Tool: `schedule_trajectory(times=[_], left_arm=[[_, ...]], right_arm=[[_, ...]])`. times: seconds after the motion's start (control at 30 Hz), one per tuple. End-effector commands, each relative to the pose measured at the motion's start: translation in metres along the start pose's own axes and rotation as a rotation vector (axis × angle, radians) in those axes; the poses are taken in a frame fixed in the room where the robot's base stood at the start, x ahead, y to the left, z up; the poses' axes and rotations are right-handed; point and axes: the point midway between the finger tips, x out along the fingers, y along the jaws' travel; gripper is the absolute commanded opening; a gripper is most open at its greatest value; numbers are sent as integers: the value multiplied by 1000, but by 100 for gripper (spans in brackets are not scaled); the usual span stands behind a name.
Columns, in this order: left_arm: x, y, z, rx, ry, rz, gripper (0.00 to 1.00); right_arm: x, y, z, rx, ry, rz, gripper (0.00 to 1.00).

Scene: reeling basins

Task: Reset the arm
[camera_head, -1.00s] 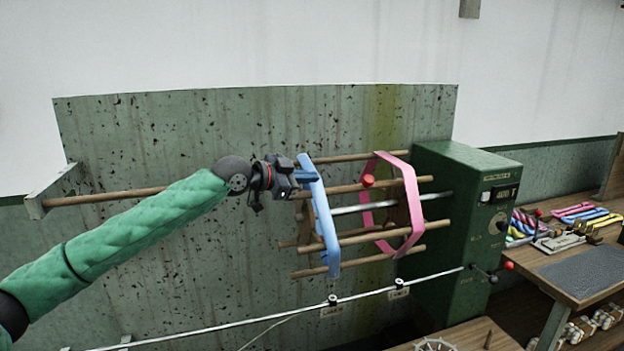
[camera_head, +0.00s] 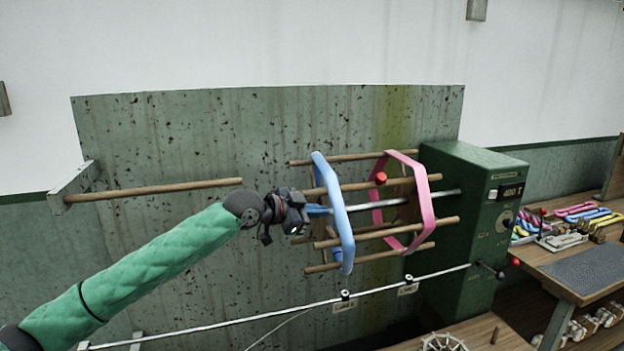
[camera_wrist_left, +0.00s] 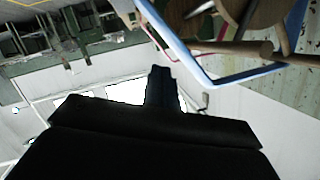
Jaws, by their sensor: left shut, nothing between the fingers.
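My left arm reaches in from the left in the head view. Its gripper (camera_head: 318,210) is shut with nothing held, at the left side of the reel. The blue hexagonal skein band (camera_head: 340,232) hangs around the wooden reel bars, and the gripper tip shows close beside it; I cannot tell whether they touch. The pink band (camera_head: 425,205) is around the bars further right. In the left wrist view the dark gripper (camera_wrist_left: 162,88) points up the picture, and the blue band (camera_wrist_left: 235,78) shows at the upper right. My right gripper is not in view.
The green machine box (camera_head: 470,230) stands right of the reel. A workbench (camera_head: 590,270) with coloured skeins (camera_head: 590,214) is at the far right. A long metal rod (camera_head: 240,318) runs below the reel. A wooden bar (camera_head: 150,190) extends from the left bracket. The wall behind is stained.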

Motion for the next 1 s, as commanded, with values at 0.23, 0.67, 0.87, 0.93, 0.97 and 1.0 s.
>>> schedule_trajectory(times=[0.23,0.67,0.87,0.93,0.97,1.0], left_arm=[[14,62,40,-55,-40,28,0],[12,155,106,-177,-137,15,0],[2,193,137,-249,-195,-11,0],[-4,205,148,-276,-218,-24,0],[-6,211,153,-289,-227,-29,0],[-10,218,160,-305,-243,-36,0]], right_arm=[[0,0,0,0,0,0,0],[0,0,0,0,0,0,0],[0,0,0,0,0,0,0],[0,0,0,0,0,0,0],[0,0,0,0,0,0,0],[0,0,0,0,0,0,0]])
